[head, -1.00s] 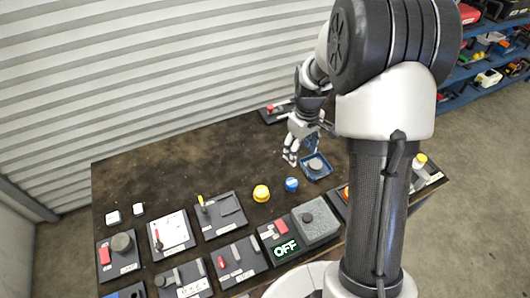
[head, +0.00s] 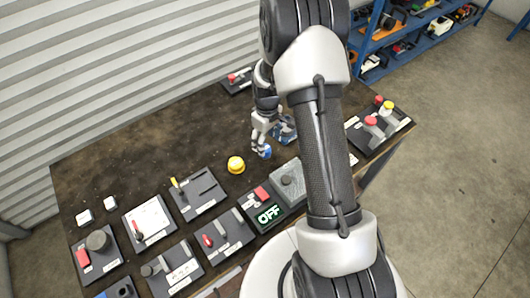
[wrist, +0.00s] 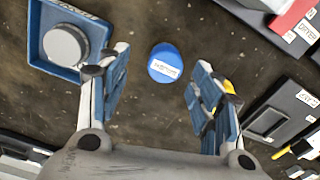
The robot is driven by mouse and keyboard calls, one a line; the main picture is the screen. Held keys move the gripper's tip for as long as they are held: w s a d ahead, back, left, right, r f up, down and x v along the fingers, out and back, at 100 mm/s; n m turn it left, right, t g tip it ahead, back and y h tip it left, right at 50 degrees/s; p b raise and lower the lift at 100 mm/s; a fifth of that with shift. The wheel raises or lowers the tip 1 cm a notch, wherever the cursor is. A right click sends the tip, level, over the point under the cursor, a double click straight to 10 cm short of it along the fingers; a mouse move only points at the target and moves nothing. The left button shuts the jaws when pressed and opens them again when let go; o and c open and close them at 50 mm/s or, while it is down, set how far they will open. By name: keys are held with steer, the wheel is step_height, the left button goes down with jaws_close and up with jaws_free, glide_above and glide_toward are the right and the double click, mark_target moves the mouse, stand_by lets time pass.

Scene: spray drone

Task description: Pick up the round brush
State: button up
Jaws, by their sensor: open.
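A small round blue piece (wrist: 165,63) with a white label stands on the dark table; the label is too small to read for certain, so I cannot confirm it is the round brush. In the wrist view it lies between and slightly beyond my open fingers (wrist: 158,82), with a gap on each side. In the head view the blue piece (head: 266,151) is right by my fingertips (head: 261,144), partly hidden by them. Whether the fingers touch it cannot be told there. A blue square tray (wrist: 38,48) holds a grey round-topped piece (wrist: 66,45), left of the gripper in the wrist view.
A yellow round piece (head: 236,165) stands left of the gripper in the head view. Panels with switches, levers and a lit OFF display (head: 270,214) line the front. A panel with red and yellow buttons (head: 381,127) is at right. The table's back left is clear.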

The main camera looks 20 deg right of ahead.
steer(key=f, duration=0.1)
steer(key=f+b, duration=0.1)
steer(key=f, duration=0.1)
steer(key=f+b, duration=0.1)
steer(key=f, duration=0.1)
steer(key=shift+a+f, duration=0.1)
steer(key=shift+a, duration=0.25)
steer(key=shift+c, duration=0.5)
steer(key=c, duration=1.1)
steer(key=shift+o, duration=0.2)
step_height(320, 180, up, 20)
steer(key=p, duration=0.5)
steer(key=shift+p, duration=0.4)
